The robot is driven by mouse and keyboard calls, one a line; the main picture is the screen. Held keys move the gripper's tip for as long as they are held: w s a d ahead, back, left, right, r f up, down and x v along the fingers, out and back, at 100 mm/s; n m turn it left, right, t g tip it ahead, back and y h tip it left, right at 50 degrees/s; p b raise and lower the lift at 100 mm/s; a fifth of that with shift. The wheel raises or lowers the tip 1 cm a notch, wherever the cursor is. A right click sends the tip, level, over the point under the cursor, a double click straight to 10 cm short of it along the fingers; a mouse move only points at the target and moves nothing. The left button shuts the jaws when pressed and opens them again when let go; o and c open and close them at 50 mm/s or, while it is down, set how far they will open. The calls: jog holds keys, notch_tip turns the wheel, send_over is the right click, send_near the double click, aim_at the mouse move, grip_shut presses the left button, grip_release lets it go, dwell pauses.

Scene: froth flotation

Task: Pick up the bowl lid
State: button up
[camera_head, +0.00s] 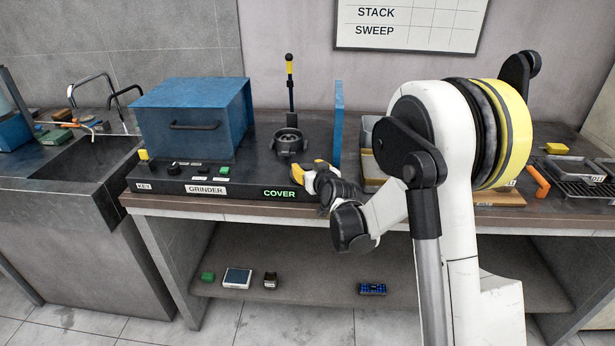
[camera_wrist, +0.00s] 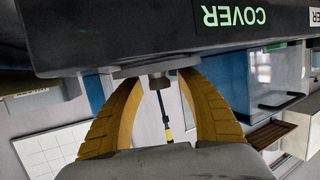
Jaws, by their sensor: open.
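In the wrist view, which is upside down, a thin grey disc with a short knob, which looks like the bowl lid (camera_wrist: 133,71), lies at the edge of the black grinder base. Its knob sits between the two yellow fingers of my gripper (camera_wrist: 156,82). The fingers are open and spread on either side; I cannot tell whether they touch it. In the head view my gripper (camera_head: 311,177) is at the base's front right, beside the COVER label, and the lid is hidden there. The dark grinder bowl (camera_head: 289,143) stands behind it.
A blue box with a handle (camera_head: 192,118) stands left of the bowl. A yellow-topped lever (camera_head: 290,80) rises behind the bowl, and a thin blue upright panel (camera_head: 338,125) stands to its right. Trays (camera_head: 570,169) lie at the far right.

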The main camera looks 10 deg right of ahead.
grip_shut()
